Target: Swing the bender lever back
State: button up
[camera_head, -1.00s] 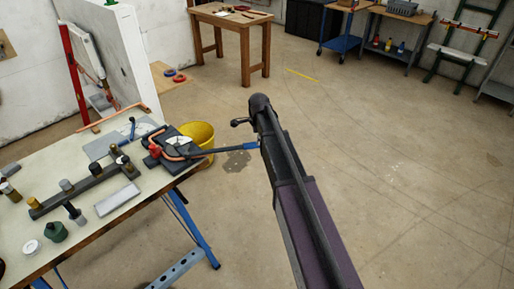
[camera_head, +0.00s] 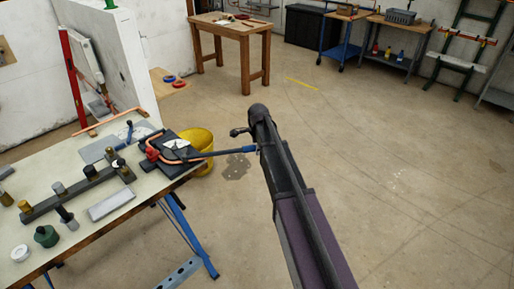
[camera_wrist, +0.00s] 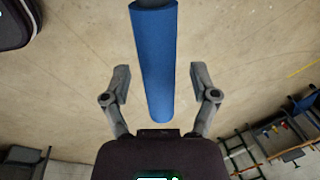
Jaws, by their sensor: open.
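The bender (camera_head: 176,147) sits at the right corner of the bench, with a red part and a copper pipe in it. Its lever (camera_head: 215,153) sticks out to the right past the bench edge and ends in a blue handle (camera_head: 243,149). My gripper (camera_head: 240,132) is at the handle's outer end in the head view. In the wrist view, my gripper (camera_wrist: 160,82) is open, with one finger on each side of the blue handle (camera_wrist: 155,55). Gaps show between both fingers and the handle. The bender itself is not clearly seen in the wrist view.
The workbench (camera_head: 120,222) carries a dark bar with several fittings, a grey block (camera_head: 111,202) and a green pot (camera_head: 46,236). A yellow bucket (camera_head: 200,138) stands behind the bender. A wooden table (camera_head: 232,31) is farther back. The floor to the right is clear.

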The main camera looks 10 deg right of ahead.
grip_shut()
jog(key=shift+s+d, duration=0.1)
